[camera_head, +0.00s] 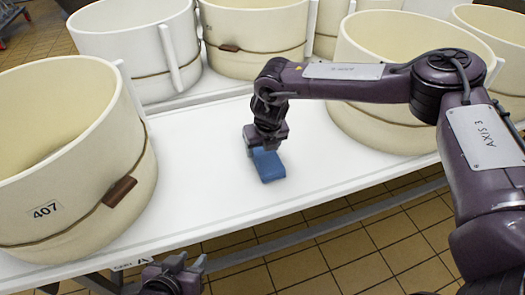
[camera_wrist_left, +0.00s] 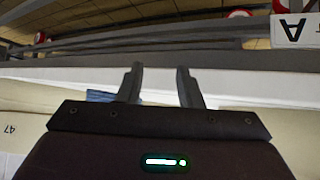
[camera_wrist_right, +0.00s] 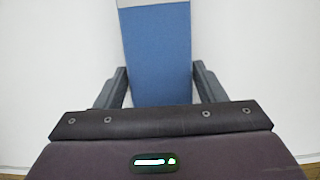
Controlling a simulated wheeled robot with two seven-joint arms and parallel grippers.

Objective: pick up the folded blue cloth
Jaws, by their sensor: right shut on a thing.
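The folded blue cloth (camera_head: 268,166) is a small flat block on the white table, near its front middle in the head view. My right gripper (camera_head: 260,147) points down at its far end and is shut on it. In the right wrist view the cloth (camera_wrist_right: 160,60) runs between the two fingers (camera_wrist_right: 160,88), with a paler grey-blue strip at its far end. I cannot tell whether it is lifted off the table. My left gripper (camera_head: 176,265) is open and empty in front of the table edge; its fingers stand apart in the left wrist view (camera_wrist_left: 160,82).
A large cream vat labelled 407 (camera_head: 75,170) stands on the table at left. Other cream vats (camera_head: 375,125) stand at right and along the back (camera_head: 255,40). The white table (camera_head: 200,180) is clear around the cloth. Tiled floor (camera_head: 350,260) lies in front.

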